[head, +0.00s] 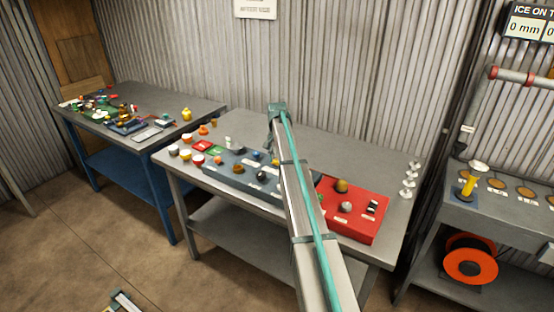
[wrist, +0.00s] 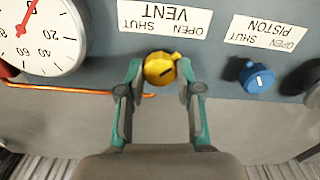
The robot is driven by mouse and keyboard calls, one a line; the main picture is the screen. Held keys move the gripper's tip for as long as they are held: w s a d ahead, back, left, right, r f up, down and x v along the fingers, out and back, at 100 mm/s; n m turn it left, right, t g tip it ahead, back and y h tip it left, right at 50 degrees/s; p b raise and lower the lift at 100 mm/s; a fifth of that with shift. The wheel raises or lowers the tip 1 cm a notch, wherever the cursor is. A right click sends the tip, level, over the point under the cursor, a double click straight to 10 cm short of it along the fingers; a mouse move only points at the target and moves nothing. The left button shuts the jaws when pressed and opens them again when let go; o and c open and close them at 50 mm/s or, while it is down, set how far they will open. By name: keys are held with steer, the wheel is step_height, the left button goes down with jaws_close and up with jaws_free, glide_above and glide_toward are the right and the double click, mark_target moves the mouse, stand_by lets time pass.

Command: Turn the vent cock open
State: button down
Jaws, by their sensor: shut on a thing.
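The vent cock (wrist: 158,69) is a round yellow knob on a grey panel in the wrist view. It has a small nub towards its upper right and a dark mark on its face. Its white label (wrist: 165,17) reads VENT, SHUT and OPEN, upside down in this view. My gripper (wrist: 160,72) is shut on the vent cock, one teal-tipped finger on each side. In the head view my arm crosses in front of the grey panel (head: 225,172) on the middle table; my fingers and the vent cock cannot be made out there.
In the wrist view a blue piston knob (wrist: 257,78) stands right of the vent cock, and a white gauge (wrist: 42,35) is at the left. An orange line (wrist: 85,88) runs along the panel's edge. A red box (head: 352,211) sits right of my arm in the head view.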

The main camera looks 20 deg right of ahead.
steer(key=c, duration=0.8)
jaws_free()
steer(key=shift+o, duration=0.2)
step_height(320, 180, up, 12)
steer(key=shift+r, duration=0.1)
